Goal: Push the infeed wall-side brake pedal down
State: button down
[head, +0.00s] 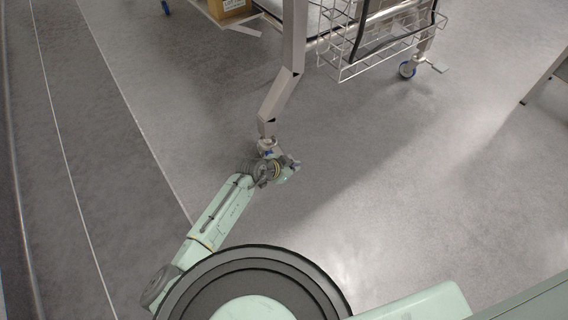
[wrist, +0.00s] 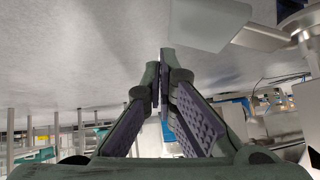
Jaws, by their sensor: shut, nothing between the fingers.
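A flat pale grey pedal plate (wrist: 205,22) shows large at the top of the wrist view, joined to a metal caster bracket (wrist: 262,38) on its right. My gripper (wrist: 160,75) is shut and empty, with its fingertips close below and left of the plate in that picture. I cannot tell whether they touch it. In the head view my gripper (head: 289,166) is low by the foot of the nearest cart leg (head: 279,95). The caster (head: 266,147) there is partly hidden by my wrist, and its pedal is not clear in that view.
The cart carries a wire basket (head: 385,40). Another caster (head: 407,69) with a grey pedal (head: 438,67) stands at its far right leg. A cardboard box (head: 228,8) is at the top. A table leg (head: 540,78) stands at right. The floor right of my gripper is clear.

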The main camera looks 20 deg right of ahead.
jog(key=s+d+p+v, duration=0.1)
jog(key=p+v, duration=0.6)
jog(key=v, duration=0.3)
jog(key=shift+s+r, duration=0.5)
jog(key=shift+s, duration=0.05)
